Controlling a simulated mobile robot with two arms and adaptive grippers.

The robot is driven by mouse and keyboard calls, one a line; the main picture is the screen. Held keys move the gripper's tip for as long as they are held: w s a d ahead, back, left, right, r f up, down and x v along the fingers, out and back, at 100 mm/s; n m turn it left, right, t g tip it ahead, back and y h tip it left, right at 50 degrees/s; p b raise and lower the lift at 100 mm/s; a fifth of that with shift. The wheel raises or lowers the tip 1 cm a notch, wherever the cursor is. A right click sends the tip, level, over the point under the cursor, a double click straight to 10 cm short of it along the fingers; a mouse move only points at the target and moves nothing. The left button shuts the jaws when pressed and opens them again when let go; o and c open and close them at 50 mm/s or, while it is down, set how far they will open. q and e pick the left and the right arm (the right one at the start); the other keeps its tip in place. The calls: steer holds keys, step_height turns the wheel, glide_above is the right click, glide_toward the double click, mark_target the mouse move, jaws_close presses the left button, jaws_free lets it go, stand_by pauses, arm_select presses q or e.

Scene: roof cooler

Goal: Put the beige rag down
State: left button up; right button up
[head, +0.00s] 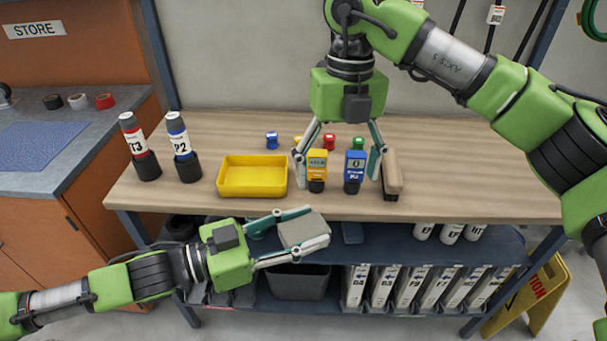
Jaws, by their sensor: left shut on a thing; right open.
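The beige rag (303,229), a flat grey-beige folded piece, is between the fingers of my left gripper (308,228). My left gripper is shut on it and holds it in front of the bench's front edge, above the lower shelf as seen in the head view. My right gripper (338,174) points down over the bench with its fingers spread wide. A yellow meter (317,167) and a blue meter (354,168) stand between its fingers in the picture; I cannot tell whether it touches them.
The wooden bench (470,180) has free room on its right. On it are a yellow tray (252,177), a beige-topped block (391,172), two labelled bottles (183,147) and small coloured items at the back. A dark bin (298,284) stands below.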

mark_target(304, 228)
steer(key=s+a+r+n+t, duration=0.1)
steer(key=s+a+r+n, duration=0.2)
steer(key=s+a, duration=0.3)
steer(key=f, duration=1.1)
steer(key=shift+w+d+f, duration=0.25)
steer(key=shift+d+f, duration=0.05)
steer(key=shift+f, duration=0.05)
steer(key=shift+c, duration=0.3)
steer(key=c, duration=1.1)
arm_select(q)
steer(key=o, duration=1.1)
steer(key=shift+o, duration=0.2)
